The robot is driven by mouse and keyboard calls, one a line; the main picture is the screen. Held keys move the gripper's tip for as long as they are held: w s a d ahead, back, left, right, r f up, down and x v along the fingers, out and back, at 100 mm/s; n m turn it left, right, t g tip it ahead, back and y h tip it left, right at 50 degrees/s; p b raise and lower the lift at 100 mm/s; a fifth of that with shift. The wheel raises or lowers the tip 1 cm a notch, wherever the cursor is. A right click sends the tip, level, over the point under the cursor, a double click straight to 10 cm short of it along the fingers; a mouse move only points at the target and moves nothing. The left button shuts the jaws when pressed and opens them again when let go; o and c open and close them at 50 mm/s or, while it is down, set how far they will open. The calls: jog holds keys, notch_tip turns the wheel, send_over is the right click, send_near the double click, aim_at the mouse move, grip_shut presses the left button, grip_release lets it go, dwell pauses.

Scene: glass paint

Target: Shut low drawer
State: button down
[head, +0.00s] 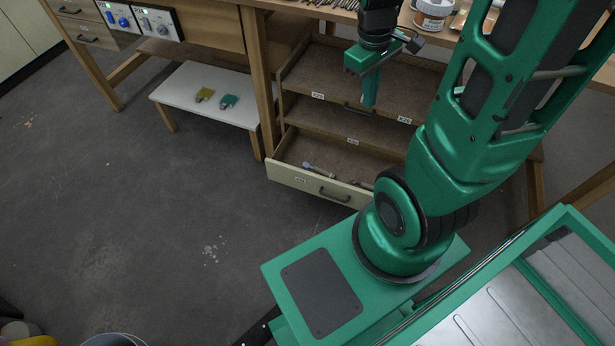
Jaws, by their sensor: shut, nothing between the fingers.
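The low drawer (315,185) sticks out from the bottom of the wooden bench unit. It has a pale front with a dark handle (335,195) and a small label. A grey tool (318,171) lies inside it, and another small item is partly hidden by my arm. My gripper (369,97) points down above and behind the low drawer's front, before the upper drawers. It is shut and holds nothing. My arm hides the right part of the low drawer.
An upper drawer (317,96) is also pulled out, with a middle shelf or drawer (352,141) below it. A low white table (205,90) with two small coloured items stands at left. Two control boxes (138,20) hang on the bench. Grey floor (150,210) is clear in front.

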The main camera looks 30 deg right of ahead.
jog(key=w+a+f+n+h, duration=0.1)
jog(key=w+a+f+n, duration=0.1)
jog(key=w+f+n, duration=0.7)
jog(key=w+a+f+n+t, duration=0.1)
jog(key=a+f+n, duration=0.3)
jog(key=f, duration=0.7)
jog(key=w+a+f+n, duration=0.1)
jog(key=a+f+n, duration=0.2)
jog(key=f+n, duration=0.5)
jog(key=w+a+f+n+t, duration=0.1)
jog(key=a+f+n, duration=0.15)
jog(key=f, duration=1.05)
jog(key=w+d+f, duration=0.4)
jog(key=f, duration=0.5)
jog(key=shift+w+d+f, duration=0.15)
jog(key=shift+d+f, duration=0.1)
jog(key=shift+d, duration=0.05)
jog(key=shift+a, duration=0.1)
